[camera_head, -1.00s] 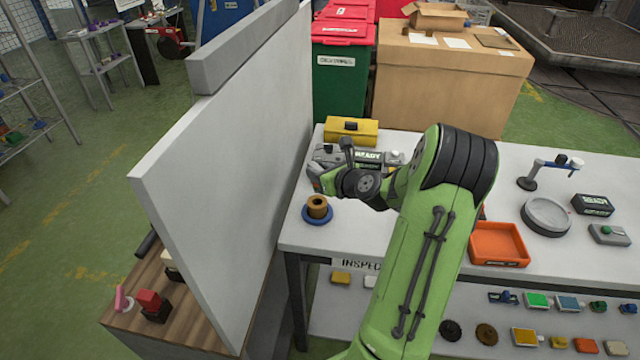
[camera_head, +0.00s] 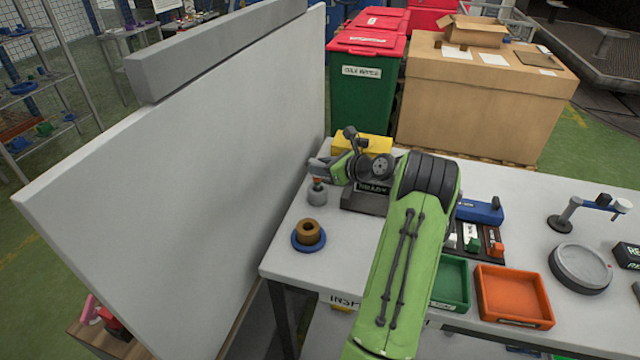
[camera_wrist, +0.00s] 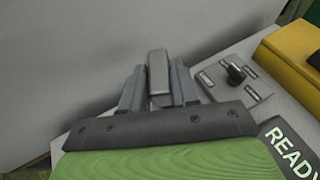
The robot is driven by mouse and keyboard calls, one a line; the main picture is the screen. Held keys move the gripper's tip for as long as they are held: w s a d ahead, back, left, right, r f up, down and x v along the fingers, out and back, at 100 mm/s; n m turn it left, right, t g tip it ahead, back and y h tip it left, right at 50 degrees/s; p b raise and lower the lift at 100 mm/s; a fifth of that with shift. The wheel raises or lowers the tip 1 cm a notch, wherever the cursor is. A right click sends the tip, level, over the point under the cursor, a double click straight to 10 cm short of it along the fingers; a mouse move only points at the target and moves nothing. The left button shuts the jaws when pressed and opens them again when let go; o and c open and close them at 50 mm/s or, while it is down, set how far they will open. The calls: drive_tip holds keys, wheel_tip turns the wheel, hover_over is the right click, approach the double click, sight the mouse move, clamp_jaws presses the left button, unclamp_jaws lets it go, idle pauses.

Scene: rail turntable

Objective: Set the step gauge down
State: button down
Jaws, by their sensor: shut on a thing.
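My gripper (camera_wrist: 158,88) is shut on a grey, block-like piece (camera_wrist: 158,70), which I take to be the step gauge; its end shows between the fingers in the wrist view. In the head view my gripper (camera_head: 318,168) is at the far left of the white table (camera_head: 285,262), close to the wall panel. A small grey piece with an orange top (camera_head: 317,192) shows just below the gripper; I cannot tell whether it is the held piece or whether it touches the table.
The grey panel (camera_head: 190,180) stands close on the left. A blue disc with a brown ring (camera_head: 309,235) lies in front of the gripper. A dark labelled box (camera_head: 366,198) and a yellow box (camera_head: 362,145) stand to its right. Green (camera_head: 452,285) and orange trays (camera_head: 512,295) lie farther right.

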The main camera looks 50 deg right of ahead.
sight(321, 178)
wheel_tip(321, 178, down, 4)
drive_tip(key=shift+r+b, duration=0.1)
drive_tip(key=shift+b, duration=0.3)
drive_tip(key=shift+f, duration=0.2)
drive_tip(key=c, duration=0.8)
unclamp_jaws()
drive_tip(key=shift+c, duration=0.2)
